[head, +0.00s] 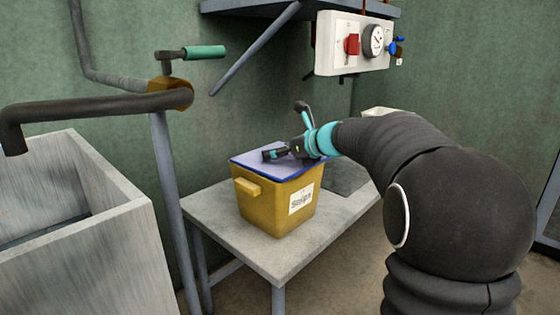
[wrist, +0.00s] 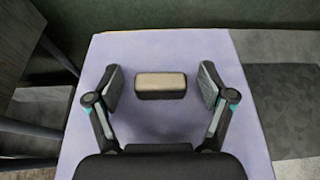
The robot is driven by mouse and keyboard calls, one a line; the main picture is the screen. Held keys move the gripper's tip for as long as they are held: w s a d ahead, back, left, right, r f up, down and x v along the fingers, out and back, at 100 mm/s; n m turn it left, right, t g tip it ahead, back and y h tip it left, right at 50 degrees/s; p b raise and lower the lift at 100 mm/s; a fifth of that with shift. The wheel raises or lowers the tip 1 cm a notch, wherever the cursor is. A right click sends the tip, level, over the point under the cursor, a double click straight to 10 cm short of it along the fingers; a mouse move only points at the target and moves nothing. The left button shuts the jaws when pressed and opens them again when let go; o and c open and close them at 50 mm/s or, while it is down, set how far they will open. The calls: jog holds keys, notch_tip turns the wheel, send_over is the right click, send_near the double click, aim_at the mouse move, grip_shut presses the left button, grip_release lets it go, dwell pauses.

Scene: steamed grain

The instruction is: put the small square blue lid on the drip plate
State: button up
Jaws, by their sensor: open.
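The square blue lid (head: 250,160) lies on top of a yellow tub (head: 262,208). In the wrist view the lid (wrist: 160,45) looks pale lavender and fills the middle, with a tan block handle (wrist: 160,86) at its centre. My gripper (head: 276,153) is low over the lid. In the wrist view my gripper (wrist: 161,82) is open, one finger on each side of the handle, with gaps on both sides. A dark flat plate (head: 348,177), likely the drip plate, lies on the table right of the tub, partly hidden by my arm; it also shows in the wrist view (wrist: 292,100).
The tub stands on a grey table (head: 300,250). A grey trough (head: 85,235) and a pipe with a green handle (head: 204,52) stand at left. A shelf (head: 290,8) and a control box with a gauge (head: 355,45) are on the wall above.

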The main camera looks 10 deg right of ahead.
grip_shut()
